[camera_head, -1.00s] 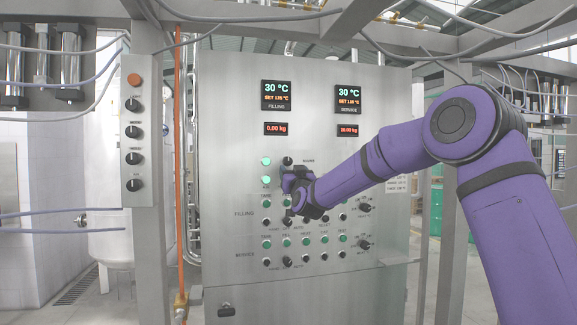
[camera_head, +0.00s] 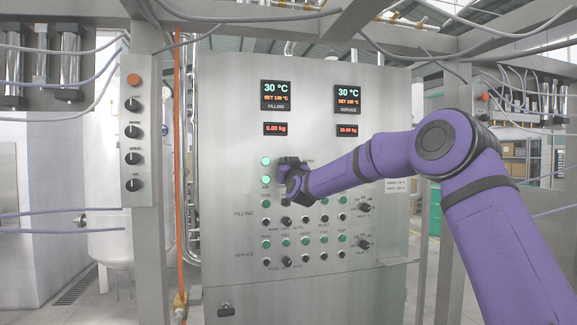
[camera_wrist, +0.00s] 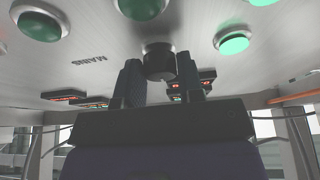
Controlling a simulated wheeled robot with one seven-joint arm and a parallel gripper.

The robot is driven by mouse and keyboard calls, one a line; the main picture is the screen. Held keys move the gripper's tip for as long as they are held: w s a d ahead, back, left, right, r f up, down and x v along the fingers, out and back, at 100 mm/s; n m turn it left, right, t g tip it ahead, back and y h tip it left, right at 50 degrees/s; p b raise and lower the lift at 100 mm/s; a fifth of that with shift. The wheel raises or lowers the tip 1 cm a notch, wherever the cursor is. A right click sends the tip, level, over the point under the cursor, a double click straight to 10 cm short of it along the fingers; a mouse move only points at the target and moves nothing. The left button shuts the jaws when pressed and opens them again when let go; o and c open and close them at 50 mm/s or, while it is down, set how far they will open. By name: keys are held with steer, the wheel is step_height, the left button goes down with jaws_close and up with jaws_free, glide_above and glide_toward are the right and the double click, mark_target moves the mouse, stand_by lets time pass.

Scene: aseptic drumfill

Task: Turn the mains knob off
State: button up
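The mains knob (camera_wrist: 160,64) is a dark round knob on the steel panel, near the MAINS label (camera_wrist: 88,58) in the wrist view. My gripper (camera_wrist: 158,80) has its two dark fingers apart, one on each side of the knob, with the knob showing between their tips. I cannot tell whether the fingers touch it. In the head view my gripper (camera_head: 283,164) is at the upper part of the button field and hides the knob.
Green lamps (camera_head: 266,161) sit just left of my gripper. Rows of buttons and small knobs (camera_head: 286,261) lie below it on the panel (camera_head: 235,190). Displays (camera_head: 276,96) are above. A side box with several knobs (camera_head: 134,132) stands at left.

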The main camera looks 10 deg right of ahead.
steer(key=shift+m, duration=0.5)
steer(key=shift+a+r+m+g+h, duration=0.15)
steer(key=shift+m+g+h, duration=0.9)
steer(key=shift+m, duration=2.5)
steer(key=shift+a+r+m+g+h, duration=0.1)
steer(key=shift+m+g+h, duration=0.95)
steer(key=shift+m, duration=2.55)
steer(key=shift+a+r+m+g+h, duration=0.15)
steer(key=shift+m+g+h, duration=0.9)
steer(key=shift+m, duration=2.5)
steer(key=shift+t+h, duration=0.25)
steer(key=o, duration=0.9)
